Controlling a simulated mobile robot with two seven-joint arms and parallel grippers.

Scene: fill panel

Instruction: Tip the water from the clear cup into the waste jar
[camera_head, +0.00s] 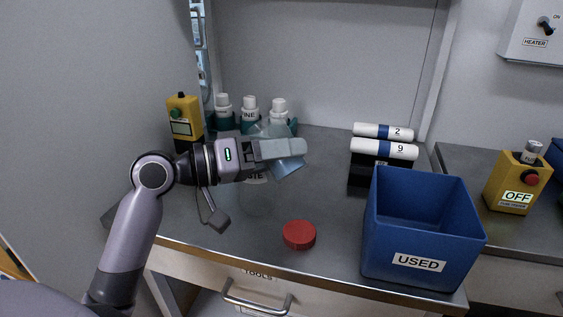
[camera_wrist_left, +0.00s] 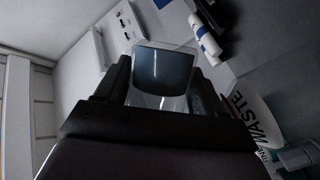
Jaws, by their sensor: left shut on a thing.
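My left gripper (camera_head: 303,148) is shut on the clear cup (camera_head: 287,168), which leans at a tilt between the fingers. In the left wrist view the cup (camera_wrist_left: 165,72) sits between the two dark fingers, with a blue-grey body of water in it. I cannot tell whether water is running out. My right gripper is not in view.
A red lid (camera_head: 299,235) lies on the bench near the front edge. A blue USED bin (camera_head: 425,230) stands at the right, with white rolls (camera_head: 384,150) behind it. Bottles (camera_head: 249,113) and a yellow device (camera_head: 185,115) stand at the back left.

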